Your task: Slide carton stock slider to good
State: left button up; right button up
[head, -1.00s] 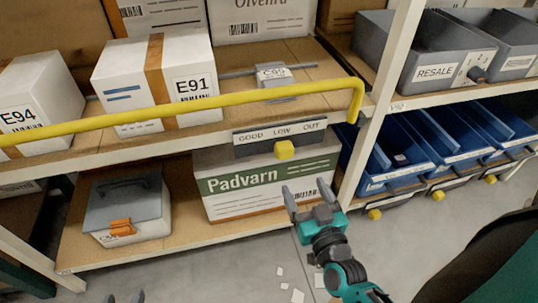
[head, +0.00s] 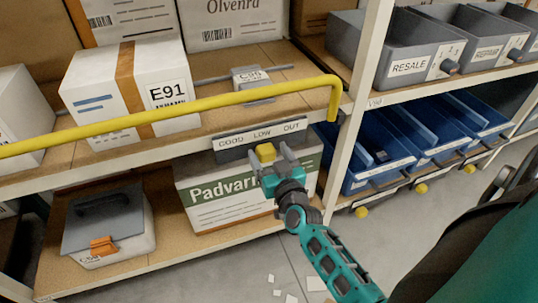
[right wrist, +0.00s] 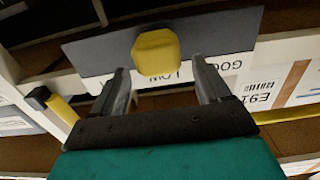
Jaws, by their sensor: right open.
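The carton stock slider is a dark strip (head: 235,152) with a white label (head: 260,133) reading GOOD, LOW, OUT on the shelf's front edge. Its yellow knob (head: 265,152) sits beneath the word LOW. My right gripper (head: 270,156) is open at the knob, fingers pointing toward the strip. In the right wrist view, turned upside down, the knob (right wrist: 157,52) shows between and just beyond the fingertips (right wrist: 160,66), with a gap on either side. LOW is partly hidden there; GOOD lies to its right. My left gripper is not in view.
A yellow rail (head: 180,116) runs above the slider. Behind it stands the E91 carton (head: 125,95). The Padvarn box (head: 215,195) is on the lower shelf below the strip. A rack upright (head: 352,130) and blue bins (head: 365,155) are to the right.

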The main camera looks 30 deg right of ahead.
jog(key=shift+w+d, duration=0.1)
jog(key=shift+w, duration=0.2)
jog(key=shift+c, duration=0.2)
jog(key=c, duration=1.4)
